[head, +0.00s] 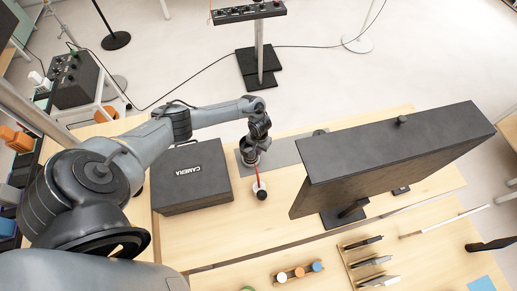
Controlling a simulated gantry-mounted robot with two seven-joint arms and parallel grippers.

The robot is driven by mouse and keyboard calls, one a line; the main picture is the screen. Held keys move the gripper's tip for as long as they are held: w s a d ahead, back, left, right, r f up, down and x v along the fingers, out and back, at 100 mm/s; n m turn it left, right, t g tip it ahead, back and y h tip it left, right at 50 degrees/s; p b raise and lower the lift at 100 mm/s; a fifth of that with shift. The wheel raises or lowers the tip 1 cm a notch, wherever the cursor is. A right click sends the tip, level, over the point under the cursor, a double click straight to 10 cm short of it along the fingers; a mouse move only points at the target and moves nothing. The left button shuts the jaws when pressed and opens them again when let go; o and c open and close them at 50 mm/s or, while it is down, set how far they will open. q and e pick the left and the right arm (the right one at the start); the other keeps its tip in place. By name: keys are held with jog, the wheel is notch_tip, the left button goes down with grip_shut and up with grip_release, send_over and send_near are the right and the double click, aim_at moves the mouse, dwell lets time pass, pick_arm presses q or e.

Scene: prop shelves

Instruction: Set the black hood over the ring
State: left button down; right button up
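My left arm reaches in from the left, and its gripper (251,156) points down at the edge of a grey mat on the wooden table. Its fingers are too small to tell whether they are open or shut. Just below it in the picture is a small white piece with a red mark (258,184) and a small dark round piece (261,194). I cannot tell whether either is the black hood or the ring, or whether the gripper touches them. My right gripper is not in view.
A black case marked CAMERA (192,178) lies left of the gripper. A large dark panel on a stand (395,150) rises to the right and hides part of the table. The grey mat (286,152) lies between them. A lower shelf holds small coloured cylinders (299,271).

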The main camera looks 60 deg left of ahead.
pick_arm(q)
jog(key=c, duration=1.2)
grip_release()
notch_tip(320, 180, up, 11)
jog(key=p, duration=0.1)
jog(key=shift+d+f, duration=0.1)
jog(key=shift+f, duration=0.05)
